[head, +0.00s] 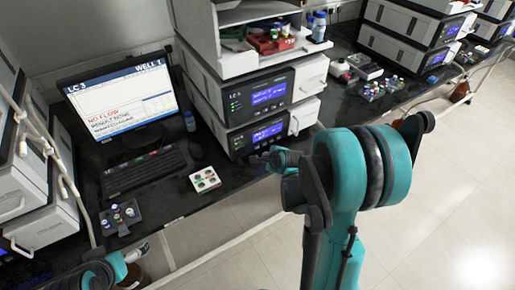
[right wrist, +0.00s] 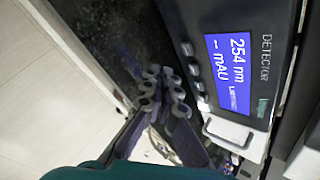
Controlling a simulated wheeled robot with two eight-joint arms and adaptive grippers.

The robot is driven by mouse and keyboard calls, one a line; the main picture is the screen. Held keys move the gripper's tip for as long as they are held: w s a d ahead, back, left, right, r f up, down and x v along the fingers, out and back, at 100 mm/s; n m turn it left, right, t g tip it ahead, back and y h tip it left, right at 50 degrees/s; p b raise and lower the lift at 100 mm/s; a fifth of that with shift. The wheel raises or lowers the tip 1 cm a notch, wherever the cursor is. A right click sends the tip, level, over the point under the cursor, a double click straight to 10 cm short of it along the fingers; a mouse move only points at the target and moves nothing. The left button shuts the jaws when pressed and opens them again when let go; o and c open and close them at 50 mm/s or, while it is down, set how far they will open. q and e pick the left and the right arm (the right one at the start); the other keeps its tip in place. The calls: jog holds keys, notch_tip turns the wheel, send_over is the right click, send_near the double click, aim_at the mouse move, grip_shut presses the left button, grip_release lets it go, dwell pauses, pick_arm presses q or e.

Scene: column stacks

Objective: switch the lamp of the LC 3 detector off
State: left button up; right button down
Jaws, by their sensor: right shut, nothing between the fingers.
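The LC 3 stack stands mid-picture in the head view. Its lower module (head: 288,129) has a lit blue display and small buttons. In the right wrist view the label reads DETECTOR, and the display (right wrist: 228,73) shows 254 nm and a dash before mAU; the small lamp line is unclear. Several grey buttons (right wrist: 195,76) line the display's edge.
A monitor (head: 118,98) reads LC 3, WELL 1 and NO FLOW. Another stack (head: 405,35) stands right. Floor at right is clear.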

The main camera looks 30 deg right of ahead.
jog(key=s, duration=0.2)
jog(key=shift+s+d, duration=0.1)
jog(key=shift+s, duration=0.2)
dwell(0.5)
jog(key=s+a+r+n, duration=0.3)
jog(key=s+a+n, duration=0.2)
jog(key=n, duration=0.3)
jog(key=s+a+r+n+g, duration=0.1)
jog(key=s+a+r+n, duration=0.3)
jog(key=n, duration=0.4)
jog(key=s+a+r+n+g+y, duration=0.1)
jog(key=s+a+r+n, duration=0.2)
jog(key=s+a+n, duration=0.3)
jog(key=s+n, duration=0.1)
jog(key=n, duration=0.2)
jog(key=shift+s+a+r, duration=0.25)
jog(key=shift+s+r, duration=0.1)
jog(key=shift+s, duration=0.05)
